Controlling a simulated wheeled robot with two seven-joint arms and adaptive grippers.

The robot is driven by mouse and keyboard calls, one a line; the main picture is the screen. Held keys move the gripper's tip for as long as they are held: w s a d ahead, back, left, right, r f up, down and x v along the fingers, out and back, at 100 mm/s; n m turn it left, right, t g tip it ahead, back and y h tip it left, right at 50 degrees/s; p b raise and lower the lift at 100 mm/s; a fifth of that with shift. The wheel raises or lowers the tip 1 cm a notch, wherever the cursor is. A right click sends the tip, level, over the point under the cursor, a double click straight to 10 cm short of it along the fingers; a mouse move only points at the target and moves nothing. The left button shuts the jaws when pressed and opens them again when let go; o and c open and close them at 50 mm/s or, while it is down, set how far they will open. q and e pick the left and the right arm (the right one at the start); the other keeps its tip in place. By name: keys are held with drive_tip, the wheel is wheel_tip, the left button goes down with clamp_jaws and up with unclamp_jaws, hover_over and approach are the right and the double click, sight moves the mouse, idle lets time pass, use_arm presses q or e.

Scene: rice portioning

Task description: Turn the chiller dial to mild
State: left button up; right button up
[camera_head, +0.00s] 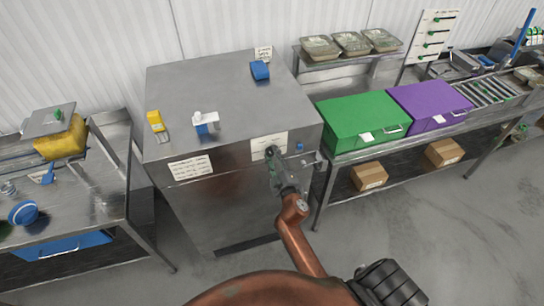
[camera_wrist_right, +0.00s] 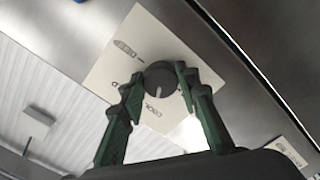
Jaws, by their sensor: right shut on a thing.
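The chiller dial (camera_wrist_right: 159,76) is a round dark knob on a cream label plate (camera_wrist_right: 115,60), seen in the wrist view. The dial's pale pointer mark faces down, near COOL. My right gripper (camera_wrist_right: 158,78) has its green fingers on either side of the dial and is shut on it. In the head view the right gripper (camera_head: 271,163) reaches the front of the steel chiller (camera_head: 230,95) and covers the dial. My left gripper is not in view.
On the chiller top are a yellow item (camera_head: 155,121), a blue-and-white item (camera_head: 206,122) and a blue item (camera_head: 260,70). A green bin (camera_head: 360,118) and a purple bin (camera_head: 428,103) stand right. A steel table (camera_head: 95,190) stands left. The floor in front is clear.

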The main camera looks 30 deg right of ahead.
drive_tip(key=n, duration=1.2)
drive_tip(key=shift+p, duration=0.35)
drive_tip(key=shift+n, duration=0.3)
drive_tip(key=o, duration=1.1)
drive_tip(key=shift+r, duration=0.1)
drive_tip(key=shift+o, duration=0.2)
drive_tip(key=shift+s, duration=0.1)
drive_tip(key=v, duration=1.1)
drive_tip(key=shift+s+a, duration=0.2)
drive_tip(key=shift+s, duration=0.2)
